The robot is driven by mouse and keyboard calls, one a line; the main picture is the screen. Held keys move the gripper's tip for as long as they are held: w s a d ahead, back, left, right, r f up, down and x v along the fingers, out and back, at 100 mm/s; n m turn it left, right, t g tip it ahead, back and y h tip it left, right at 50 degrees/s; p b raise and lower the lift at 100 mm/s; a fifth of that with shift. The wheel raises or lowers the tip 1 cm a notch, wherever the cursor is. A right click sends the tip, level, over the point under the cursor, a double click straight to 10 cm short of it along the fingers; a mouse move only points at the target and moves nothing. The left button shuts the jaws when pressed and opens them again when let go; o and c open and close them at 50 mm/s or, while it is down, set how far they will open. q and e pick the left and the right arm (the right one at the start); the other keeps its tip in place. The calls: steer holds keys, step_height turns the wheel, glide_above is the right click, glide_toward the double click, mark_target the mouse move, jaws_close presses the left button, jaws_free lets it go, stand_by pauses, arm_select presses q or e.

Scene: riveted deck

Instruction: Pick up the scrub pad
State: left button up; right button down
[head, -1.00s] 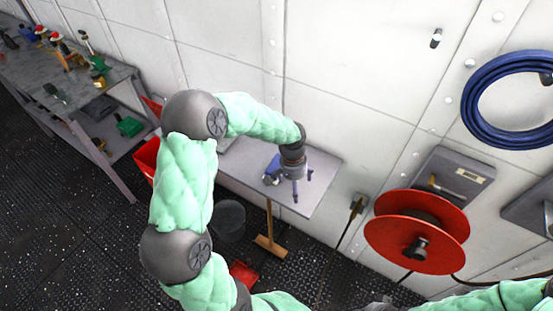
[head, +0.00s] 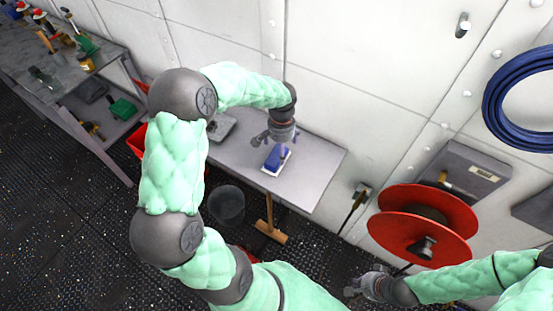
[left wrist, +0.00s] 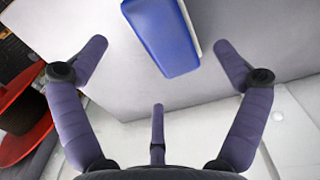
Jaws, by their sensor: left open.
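The scrub pad (head: 276,159), blue on top with a white edge, lies on the grey wall shelf (head: 315,165). In the left wrist view the scrub pad (left wrist: 160,38) shows at the top, beyond the fingers and cut off by the picture edge. My left gripper (head: 275,139) is over the shelf, just behind and above the pad; its three fingers are spread wide with nothing between them. Whether a finger touches the pad cannot be told. My right gripper (head: 362,286) is low at the bottom, far from the shelf; its fingers are too small to read.
A grey object (head: 221,127) lies on the shelf's left end. A red reel (head: 423,222) and a blue hose coil (head: 520,100) are on the wall at right. A broom (head: 268,220) and a dark bucket (head: 227,204) stand below. The shelf's right end is clear.

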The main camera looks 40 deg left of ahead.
mark_target(277, 159)
arm_select(q)
step_height(277, 159, down, 5)
steer(key=shift+r+b, duration=0.1)
steer(key=shift+b, duration=0.6)
steer(key=shift+s, duration=0.1)
steer(key=c, duration=1.3)
